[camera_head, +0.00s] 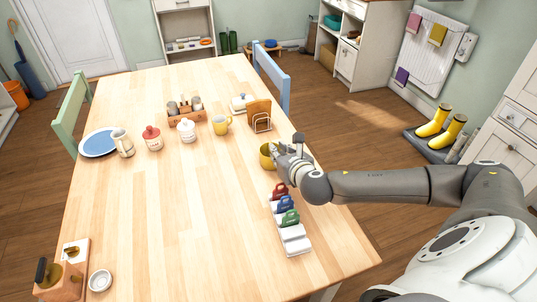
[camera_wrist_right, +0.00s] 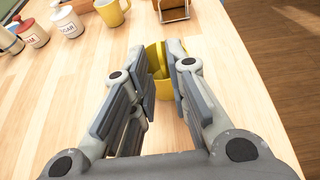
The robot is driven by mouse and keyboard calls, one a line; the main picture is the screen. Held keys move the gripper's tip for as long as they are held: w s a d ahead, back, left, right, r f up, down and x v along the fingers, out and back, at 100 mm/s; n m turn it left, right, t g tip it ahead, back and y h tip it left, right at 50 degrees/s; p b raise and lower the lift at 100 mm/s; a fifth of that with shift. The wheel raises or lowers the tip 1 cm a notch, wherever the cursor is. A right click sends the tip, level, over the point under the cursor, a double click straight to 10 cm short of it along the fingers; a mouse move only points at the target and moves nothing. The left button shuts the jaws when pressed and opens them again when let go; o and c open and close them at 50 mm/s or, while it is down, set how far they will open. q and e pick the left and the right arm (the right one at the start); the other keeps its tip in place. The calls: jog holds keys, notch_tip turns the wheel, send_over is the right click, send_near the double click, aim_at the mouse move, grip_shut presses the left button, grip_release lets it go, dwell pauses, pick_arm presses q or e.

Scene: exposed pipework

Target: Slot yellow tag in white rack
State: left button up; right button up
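The white rack (camera_head: 293,238) lies near the table's right edge. Red (camera_head: 279,191), blue (camera_head: 284,204) and green (camera_head: 289,218) tags stand in it, and its near end is bare. My right gripper (camera_head: 281,151) is beyond the rack, at a yellow cup-like thing (camera_head: 267,158). In the right wrist view, my right gripper (camera_wrist_right: 160,62) has its fingers apart, with yellow surfaces (camera_wrist_right: 163,88) between and just beyond the tips. I cannot tell a separate yellow tag from the yellow cup there. The fingers partly hide it. My left gripper is not in view.
A wooden toast holder (camera_head: 260,115), a yellow mug (camera_head: 221,125) and lidded jars (camera_head: 153,138) stand farther back. A wooden block (camera_head: 60,282) and a small white dish (camera_head: 99,280) are at the near left. The table's middle is clear.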

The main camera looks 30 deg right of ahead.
jog(key=x, duration=0.6)
jog(key=shift+w+f, duration=0.1)
jog(key=shift+w, duration=0.15)
jog(key=shift+w+d+f, duration=0.1)
jog(key=shift+w+f, duration=0.15)
jog(key=shift+w, duration=0.2)
jog(key=shift+c, duration=0.5)
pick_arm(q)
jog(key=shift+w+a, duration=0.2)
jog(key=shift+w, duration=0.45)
pick_arm(e)
grip_shut()
